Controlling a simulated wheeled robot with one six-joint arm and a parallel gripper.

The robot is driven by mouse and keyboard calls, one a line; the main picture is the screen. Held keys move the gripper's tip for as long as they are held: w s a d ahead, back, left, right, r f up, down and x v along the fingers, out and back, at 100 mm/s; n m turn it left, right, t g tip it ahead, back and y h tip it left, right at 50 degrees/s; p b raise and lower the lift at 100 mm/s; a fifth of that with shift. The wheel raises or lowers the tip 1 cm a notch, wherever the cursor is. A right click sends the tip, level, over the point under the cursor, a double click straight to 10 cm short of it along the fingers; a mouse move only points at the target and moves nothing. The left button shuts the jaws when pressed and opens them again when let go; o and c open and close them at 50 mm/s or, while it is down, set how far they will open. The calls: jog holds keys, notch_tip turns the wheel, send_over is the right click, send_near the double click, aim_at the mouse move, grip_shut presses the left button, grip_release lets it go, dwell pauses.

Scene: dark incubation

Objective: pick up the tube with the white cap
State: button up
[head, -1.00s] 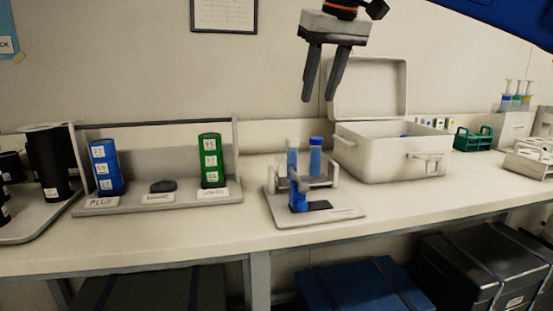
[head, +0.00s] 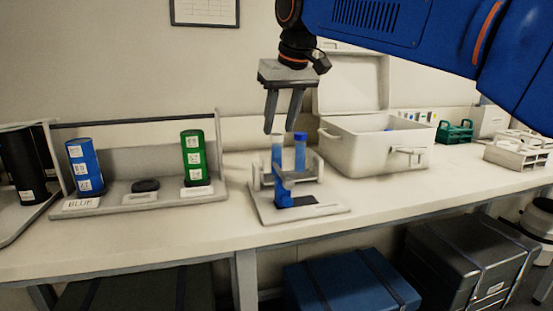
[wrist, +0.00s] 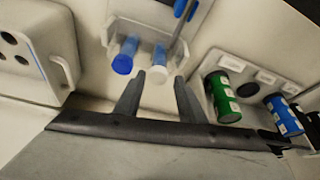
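The tube with the white cap (head: 277,152) stands upright in a small clear rack on a pale stand (head: 318,214). Its cap is hard to make out in the head view. In the wrist view the white cap (wrist: 159,75) shows beyond and between my fingertips. A tube with a blue cap (head: 300,150) stands just to its right; in the wrist view its cap (wrist: 122,64) is on the left. My gripper (head: 280,129) is open and empty, fingers pointing down, with the tips just above the tubes. I see no contact with the cap.
A white open-lidded box (head: 375,150) stands close behind and right of the rack. To the left, a shelf holds a blue canister (head: 84,166), a dark puck (head: 146,185) and a green canister (head: 196,158). The bench front is clear.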

aim_at(277, 135)
jog(key=shift+x, duration=2.8)
jog(key=shift+w+d, duration=0.1)
jog(key=shift+w, duration=0.1)
jog(key=shift+c, duration=0.2)
jog(key=shift+r, duration=0.1)
grip_shut()
